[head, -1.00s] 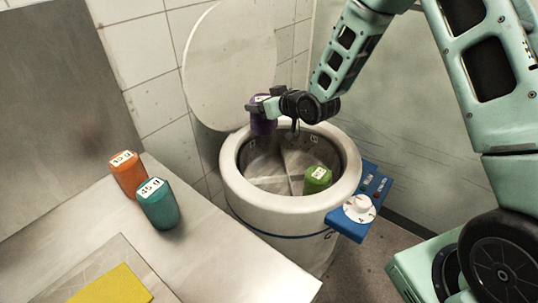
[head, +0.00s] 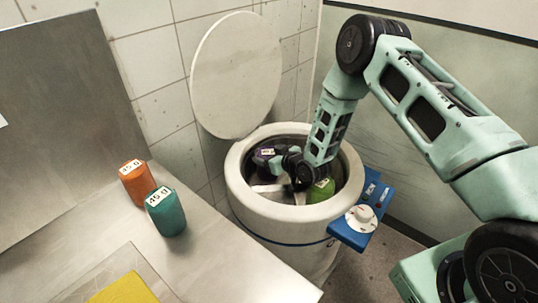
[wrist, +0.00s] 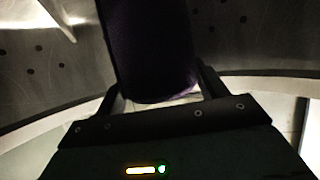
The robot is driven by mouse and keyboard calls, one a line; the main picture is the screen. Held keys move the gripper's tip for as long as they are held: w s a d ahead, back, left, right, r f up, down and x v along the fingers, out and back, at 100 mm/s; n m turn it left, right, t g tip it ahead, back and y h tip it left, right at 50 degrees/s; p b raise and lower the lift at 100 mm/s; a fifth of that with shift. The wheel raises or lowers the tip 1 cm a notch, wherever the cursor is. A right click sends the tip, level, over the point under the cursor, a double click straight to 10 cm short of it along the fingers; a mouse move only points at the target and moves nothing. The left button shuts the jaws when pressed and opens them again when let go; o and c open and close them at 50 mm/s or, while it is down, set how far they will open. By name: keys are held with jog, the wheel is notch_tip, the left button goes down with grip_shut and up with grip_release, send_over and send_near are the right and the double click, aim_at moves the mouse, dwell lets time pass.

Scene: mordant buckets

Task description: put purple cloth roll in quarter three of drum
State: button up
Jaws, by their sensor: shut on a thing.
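The white drum (head: 237,187) stands open with its round lid (head: 236,75) raised behind it. Inside, pale dividers split it into quarters. My gripper (head: 274,160) is down inside the drum at its back left, shut on the purple cloth roll (head: 264,153). In the wrist view the roll (wrist: 150,50) is dark and sits between the two fingers, with the perforated drum wall around it. A green roll (head: 321,190) lies in the drum at the right, partly hidden by my arm. The quarter numbers cannot be read here.
A blue control box (head: 352,237) with a white dial (head: 361,218) juts from the drum's front right.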

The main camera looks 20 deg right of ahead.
jog(key=shift+f, duration=0.2)
jog(key=shift+f, duration=0.15)
jog(key=o, duration=0.9)
